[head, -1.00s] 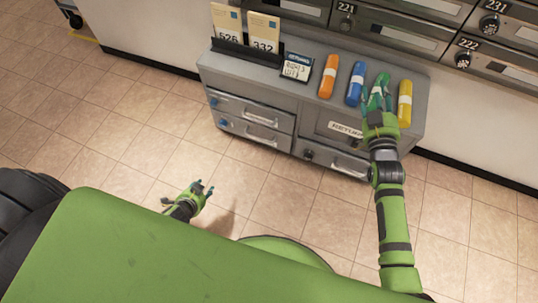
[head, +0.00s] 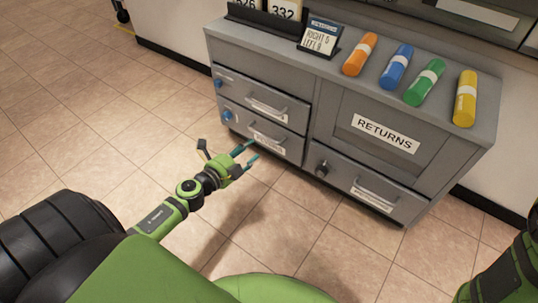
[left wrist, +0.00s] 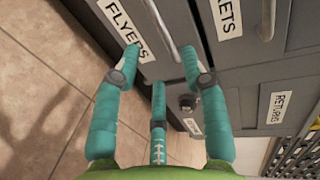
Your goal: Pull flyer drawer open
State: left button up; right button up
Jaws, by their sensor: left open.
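The flyer drawer (head: 240,121) is the lower left drawer of the grey cabinet and looks shut. Its bar handle (left wrist: 160,22) and white FLYERS label (left wrist: 126,28) show at the top of the left wrist view. My left gripper (head: 253,151) is open and empty, low in front of this drawer. In the left wrist view its spread teal fingers (left wrist: 160,68) point toward the handle, which is not between them. I cannot tell whether a fingertip touches the drawer front. My right gripper is out of view; only part of my right arm shows at the right edge.
Another drawer (head: 245,88) sits just above. A RETURNS panel (head: 350,105) and a drawer with a dark knob (head: 340,178) are on the right. Orange, blue, green and yellow cylinders lie on the cabinet top. The tiled floor (head: 285,235) before the cabinet is clear.

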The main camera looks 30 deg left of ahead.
pick_arm(q)
jog(key=b+x, duration=0.2)
jog(key=x, duration=0.5)
jog(key=shift+w+d, duration=0.1)
grip_shut()
